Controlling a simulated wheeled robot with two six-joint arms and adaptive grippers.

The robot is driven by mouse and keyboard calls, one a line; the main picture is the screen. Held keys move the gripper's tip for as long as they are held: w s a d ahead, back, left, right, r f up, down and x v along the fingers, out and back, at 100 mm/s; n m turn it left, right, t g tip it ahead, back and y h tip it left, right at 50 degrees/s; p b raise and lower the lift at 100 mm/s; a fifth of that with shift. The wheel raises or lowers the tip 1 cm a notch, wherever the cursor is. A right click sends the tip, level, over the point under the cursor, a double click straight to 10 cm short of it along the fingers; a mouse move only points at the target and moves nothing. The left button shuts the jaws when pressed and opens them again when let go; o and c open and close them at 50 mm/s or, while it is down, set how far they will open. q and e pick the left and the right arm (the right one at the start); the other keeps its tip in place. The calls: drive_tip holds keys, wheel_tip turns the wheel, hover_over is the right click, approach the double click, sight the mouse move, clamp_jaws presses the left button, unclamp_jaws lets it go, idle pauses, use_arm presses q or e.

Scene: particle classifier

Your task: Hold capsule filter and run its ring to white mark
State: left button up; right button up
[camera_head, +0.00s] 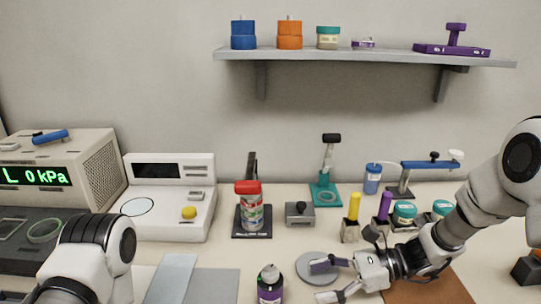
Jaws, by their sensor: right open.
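I cannot tell for certain which thing is the capsule filter, and I cannot make out a white mark. A dark bottle-like cylinder (270,285) with a purple band and a narrow top stands upright at the bottom centre, cut off by the lower edge. My right gripper (324,281) is open and empty, fingers pointing left over a grey round disc (307,278), right of the dark cylinder. My left arm shows at the bottom left; its gripper is out of view.
A white instrument (171,190) and a kPa display box (60,168) stand at the left. Yellow and purple-handled tools, teal-lidded jars (404,212) and a brown mat (430,290) are near my right arm. A shelf (375,57) hangs above.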

sight(282, 293)
drive_tip(key=shift+s+a, duration=0.3)
drive_tip(key=shift+a, duration=0.05)
drive_tip(key=shift+s+a+f+b, duration=0.2)
drive_tip(key=shift+s+a+b, duration=0.1)
drive_tip(key=shift+a+b, duration=0.3)
drive_tip(key=shift+s+a+f+b, duration=0.15)
drive_tip(key=shift+s+a+b, duration=0.15)
drive_tip(key=shift+a+b, duration=0.25)
drive_tip(key=x, duration=0.1)
drive_tip(key=b+x, duration=0.1)
drive_tip(key=x, duration=0.1)
drive_tip(key=shift+w+f, duration=0.15)
drive_tip(key=shift+w, duration=0.2)
drive_tip(key=shift+r+x, duration=0.25)
drive_tip(key=shift+x, duration=0.95)
drive_tip(key=shift+s+a, duration=0.1)
drive_tip(key=shift+a, duration=0.3)
drive_tip(key=shift+a+f, duration=0.15)
drive_tip(key=shift+a, duration=0.1)
use_arm(q)
drive_tip(key=f, duration=0.3)
drive_tip(key=shift+s, duration=0.4)
